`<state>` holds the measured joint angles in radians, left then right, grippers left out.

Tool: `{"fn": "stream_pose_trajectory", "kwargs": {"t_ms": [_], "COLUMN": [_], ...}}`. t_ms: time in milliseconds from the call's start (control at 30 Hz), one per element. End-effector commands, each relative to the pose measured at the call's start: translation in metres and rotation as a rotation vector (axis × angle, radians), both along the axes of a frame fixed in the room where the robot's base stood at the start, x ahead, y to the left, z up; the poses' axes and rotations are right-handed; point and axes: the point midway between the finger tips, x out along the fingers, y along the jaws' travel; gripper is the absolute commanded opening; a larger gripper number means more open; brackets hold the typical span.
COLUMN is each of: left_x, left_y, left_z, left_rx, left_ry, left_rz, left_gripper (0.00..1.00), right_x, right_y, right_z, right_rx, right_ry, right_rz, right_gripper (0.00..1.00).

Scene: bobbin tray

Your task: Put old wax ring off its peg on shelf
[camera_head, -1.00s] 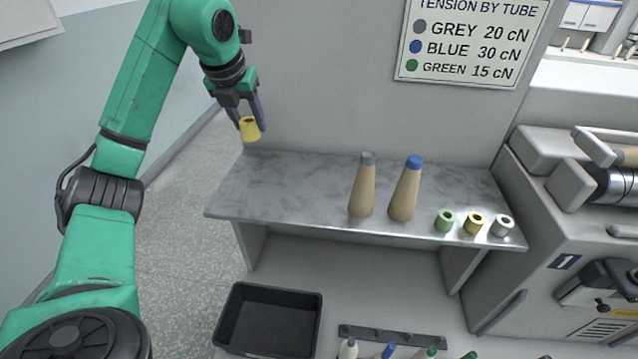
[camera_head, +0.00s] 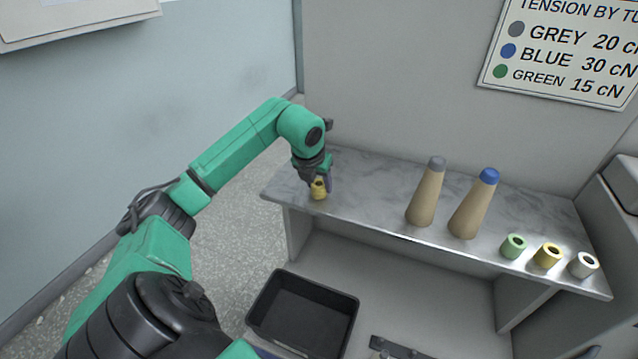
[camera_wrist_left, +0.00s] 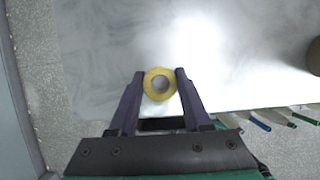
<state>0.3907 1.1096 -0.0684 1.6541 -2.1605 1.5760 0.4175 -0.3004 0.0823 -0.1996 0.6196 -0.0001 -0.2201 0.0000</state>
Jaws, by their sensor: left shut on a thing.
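My left gripper (camera_head: 320,184) is shut on a yellow wax ring (camera_head: 318,190) at the left end of the metal shelf (camera_head: 352,206). In the left wrist view the ring (camera_wrist_left: 150,90) sits between the two fingers, its hole facing the camera, with the shelf surface behind it. I cannot tell whether the ring touches the shelf. Three more rings stand at the right end of the shelf: a green one (camera_head: 513,246), a yellow one (camera_head: 547,256) and a white one (camera_head: 582,265). My right gripper is not in view.
Two tan cones, one grey-tipped (camera_head: 427,195) and one blue-tipped (camera_head: 473,206), stand mid-shelf. A black bin (camera_head: 345,322) lies below. A tension sign (camera_head: 562,50) hangs on the wall. The shelf between gripper and grey-tipped cone is clear.

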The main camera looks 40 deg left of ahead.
Motion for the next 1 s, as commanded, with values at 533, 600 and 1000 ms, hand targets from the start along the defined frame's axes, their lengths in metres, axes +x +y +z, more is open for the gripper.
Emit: {"fn": "stream_pose_trajectory", "kwargs": {"t_ms": [533,600,1000], "left_x": [0.000,-0.001,-0.036], "left_y": [0.000,0.000,-0.012], "left_z": [0.000,0.004,0.094], "left_rx": [-0.001,0.000,0.003], "left_ry": [0.002,0.000,-0.002], "left_rz": [0.000,-0.001,0.000], "left_gripper": [0.78,0.78,0.78], "right_x": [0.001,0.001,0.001], "right_y": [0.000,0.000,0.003], "right_z": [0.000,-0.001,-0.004], "right_rx": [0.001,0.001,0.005], "right_ry": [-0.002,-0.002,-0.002], "right_rz": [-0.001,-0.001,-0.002], "right_gripper": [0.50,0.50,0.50]}}
